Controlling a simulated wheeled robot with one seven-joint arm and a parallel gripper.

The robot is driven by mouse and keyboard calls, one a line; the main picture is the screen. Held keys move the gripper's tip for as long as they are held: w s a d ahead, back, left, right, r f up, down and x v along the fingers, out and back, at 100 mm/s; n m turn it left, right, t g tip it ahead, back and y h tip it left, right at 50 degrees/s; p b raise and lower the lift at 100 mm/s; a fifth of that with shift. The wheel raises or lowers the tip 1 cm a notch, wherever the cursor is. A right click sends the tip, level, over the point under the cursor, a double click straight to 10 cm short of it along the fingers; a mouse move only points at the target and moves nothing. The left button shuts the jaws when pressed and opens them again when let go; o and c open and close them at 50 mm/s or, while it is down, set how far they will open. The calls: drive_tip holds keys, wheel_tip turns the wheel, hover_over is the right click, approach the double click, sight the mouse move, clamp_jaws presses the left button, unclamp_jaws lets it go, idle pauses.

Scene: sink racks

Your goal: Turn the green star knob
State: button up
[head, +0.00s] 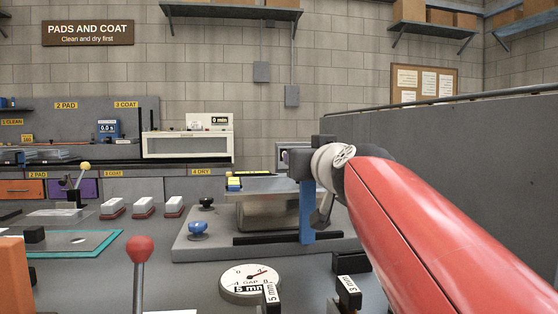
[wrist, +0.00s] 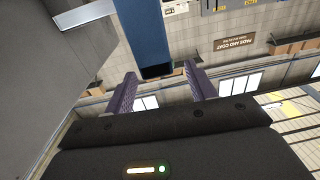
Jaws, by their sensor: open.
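No clearly green star-shaped knob shows in either view. A very dark knob (head: 206,203) stands on the grey base plate (head: 190,250), behind a blue knob (head: 198,228); I cannot tell whether it is green. My gripper (wrist: 160,70) is open, its two ridged purple-grey fingers apart in the wrist view. A blue bar (wrist: 150,35) reaches down toward the gap between the fingers; I cannot tell whether they touch it. In the head view my red arm comes from the right and ends beside an upright blue bar (head: 307,212), hiding what lies behind.
A red ball-topped lever (head: 140,249) stands at the front. A round gap dial (head: 250,283) and black blocks labelled 5 mm (head: 271,297) and 3 mm (head: 348,291) sit near the front edge. A grey partition (head: 460,150) closes off the right.

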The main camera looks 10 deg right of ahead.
drive_tip(key=s, duration=0.5)
drive_tip(key=shift+d+b, duration=0.15)
drive_tip(key=shift+b, duration=0.15)
idle(0.6)
